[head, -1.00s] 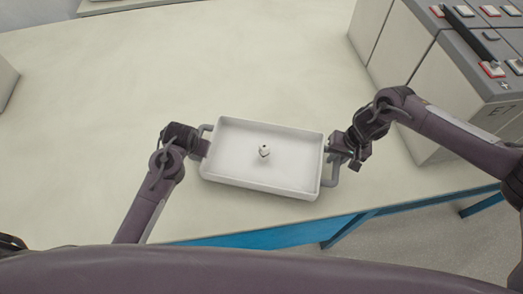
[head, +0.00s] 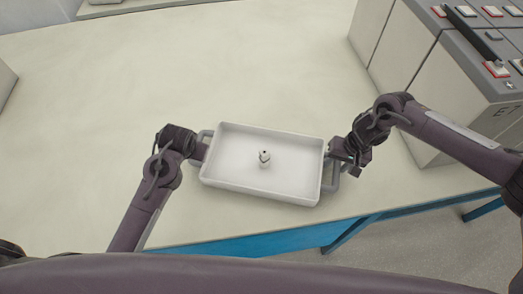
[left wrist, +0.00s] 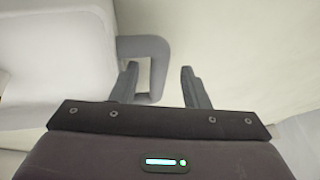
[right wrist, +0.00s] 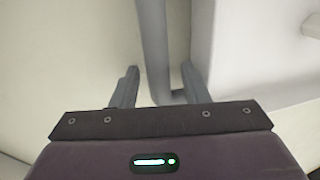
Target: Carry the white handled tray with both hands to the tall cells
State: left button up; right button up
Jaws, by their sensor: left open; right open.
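The white tray (head: 225,182) is near the table's front edge, with a small pale fitting (head: 264,158) inside. My left gripper (head: 201,150) is open at the tray's left handle. In the left wrist view that grey handle (left wrist: 158,72) has its bar between the spread fingers (left wrist: 161,84). My right gripper (head: 338,152) is open at the right handle. In the right wrist view the right handle (right wrist: 153,50) passes between the spread fingers (right wrist: 159,84). Tall pale cells (head: 428,105) with grey tops and red-marked terminals stand at the right.
The cream table (head: 200,60) is clear behind the tray. Its blue front frame (head: 245,245) runs just below the tray. A pale block (head: 5,82) sits at the left edge. A black bar (head: 470,32) lies across the cell tops. Grey floor shows at the lower right.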

pick_arm(q)
jog(key=v, duration=0.8)
jog(key=shift+r, duration=0.3)
pick_arm(e)
notch_tip(320, 180, up, 12)
jog(key=d, duration=0.2)
jog(key=shift+s+d, duration=0.2)
pick_arm(q)
jog(key=shift+s, duration=0.15)
pick_arm(e)
jog(key=shift+f, duration=0.1)
pick_arm(q)
jog(key=s+a+p, duration=0.1)
jog(key=a+p, duration=0.2)
jog(key=a, duration=0.3)
jog(key=shift+s, duration=0.2)
pick_arm(e)
jog(key=shift+r, duration=1.75)
pick_arm(q)
jog(key=shift+p, duration=0.3)
